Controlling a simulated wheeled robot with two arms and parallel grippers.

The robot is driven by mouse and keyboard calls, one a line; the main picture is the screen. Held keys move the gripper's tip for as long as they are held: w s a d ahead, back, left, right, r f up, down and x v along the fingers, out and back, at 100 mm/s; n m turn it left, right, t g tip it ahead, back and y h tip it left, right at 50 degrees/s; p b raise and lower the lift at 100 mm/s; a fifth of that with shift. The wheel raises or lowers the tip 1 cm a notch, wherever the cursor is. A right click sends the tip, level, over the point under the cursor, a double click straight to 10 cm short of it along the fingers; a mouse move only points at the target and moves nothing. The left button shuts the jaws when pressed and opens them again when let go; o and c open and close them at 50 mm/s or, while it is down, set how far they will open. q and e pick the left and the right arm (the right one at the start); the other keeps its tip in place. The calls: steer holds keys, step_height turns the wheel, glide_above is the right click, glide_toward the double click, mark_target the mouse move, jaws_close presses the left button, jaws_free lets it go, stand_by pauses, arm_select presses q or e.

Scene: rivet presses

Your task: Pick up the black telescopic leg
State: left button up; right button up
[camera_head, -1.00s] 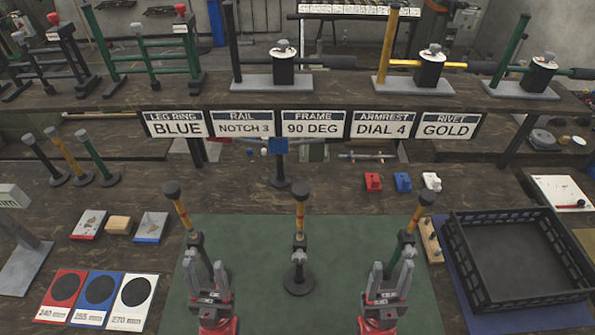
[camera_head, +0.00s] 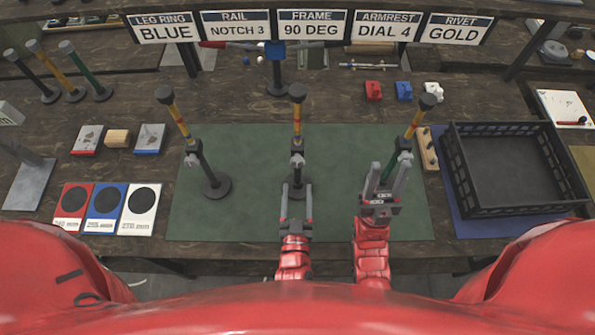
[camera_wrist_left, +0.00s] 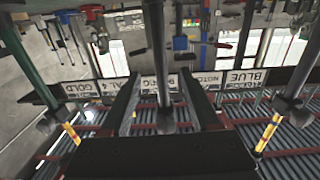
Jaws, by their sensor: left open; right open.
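Three telescopic legs with yellow, red-banded upper tubes stand on the green mat (camera_head: 250,220). The left leg (camera_head: 205,168) has a black lower tube and leans. The middle leg (camera_head: 297,170) has a dark lower tube and is upright. The right leg (camera_head: 413,128) has a green lower tube and leans. My left gripper (camera_head: 297,190) is open, its fingers either side of the middle leg's lower part. In the left wrist view the dark tube (camera_wrist_left: 155,50) runs between the fingers; contact is not clear. My right gripper (camera_head: 388,172) is open and empty-looking, overlapping the right leg's lower part.
Black, yellow and green posts (camera_head: 70,70) stand at the far left. A black crate (camera_head: 510,205) lies on a blue mat at right. Three size cards (camera_head: 105,207) lie at front left. Signs (camera_head: 313,26) hang across the back. The mat between the left and middle legs is clear.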

arm_select(q)
steer(key=w, duration=1.1)
steer(key=shift+s+d, duration=0.1)
steer(key=shift+s, duration=0.05)
steer(key=shift+c, duration=1)
jaws_close()
